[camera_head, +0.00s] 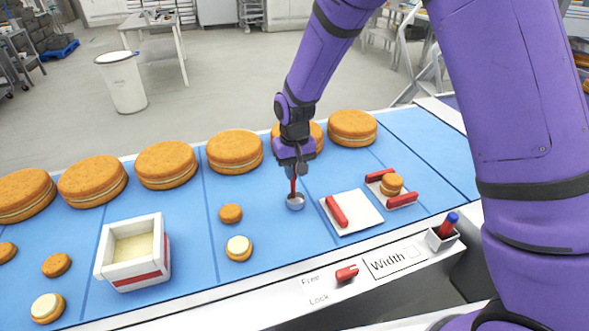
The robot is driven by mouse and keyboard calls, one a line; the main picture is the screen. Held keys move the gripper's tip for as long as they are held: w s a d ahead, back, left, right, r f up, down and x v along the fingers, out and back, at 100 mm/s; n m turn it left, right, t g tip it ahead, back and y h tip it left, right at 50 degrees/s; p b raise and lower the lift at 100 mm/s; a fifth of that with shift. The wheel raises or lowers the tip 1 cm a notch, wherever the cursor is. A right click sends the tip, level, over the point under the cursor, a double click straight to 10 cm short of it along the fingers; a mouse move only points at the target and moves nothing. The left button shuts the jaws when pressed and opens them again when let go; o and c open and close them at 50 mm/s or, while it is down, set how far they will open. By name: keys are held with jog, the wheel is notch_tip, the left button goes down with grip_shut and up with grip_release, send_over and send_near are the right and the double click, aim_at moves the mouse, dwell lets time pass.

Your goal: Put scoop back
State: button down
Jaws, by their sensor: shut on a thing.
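My gripper (292,172) points down over the blue work surface. It is shut on the red handle of the scoop (295,201). The scoop's small round metal bowl hangs below the jaws, near or at the surface; I cannot tell whether it touches. A white square plate (357,221) with a red bar (337,211) on it lies just right of the scoop. A white box with a red stripe (138,275) stands at the left, holding a pale cream filling (133,248).
Several large filled rounds (235,150) line the far edge. Small rounds lie left, including a cream-topped one (239,248). A small filled round (391,184) sits between red bars at right. A red Free/Lock knob (346,273) and a marker holder (443,241) are at the front edge.

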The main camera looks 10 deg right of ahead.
jog(key=shift+f, duration=0.1)
jog(key=c, duration=1)
grip_release()
notch_tip(320, 180, up, 11)
jog(key=s+d+r+t, duration=0.1)
jog(key=s+d+r, duration=0.3)
jog(key=d+r, duration=0.45)
jog(key=s+d+r+t, duration=0.1)
jog(key=s+d+r, duration=0.2)
jog(key=s, duration=0.5)
jog(key=s+d+r+m+t, duration=0.1)
jog(key=s+d+r, duration=0.2)
jog(key=s+d, duration=0.2)
jog(key=s+d+r+m+t, duration=0.1)
jog(key=s+d+r, duration=0.3)
jog(key=s, duration=0.7)
jog(key=shift+s+d+t, duration=0.35)
jog(key=shift+d+t, duration=0.1)
jog(key=shift+t, duration=0.15)
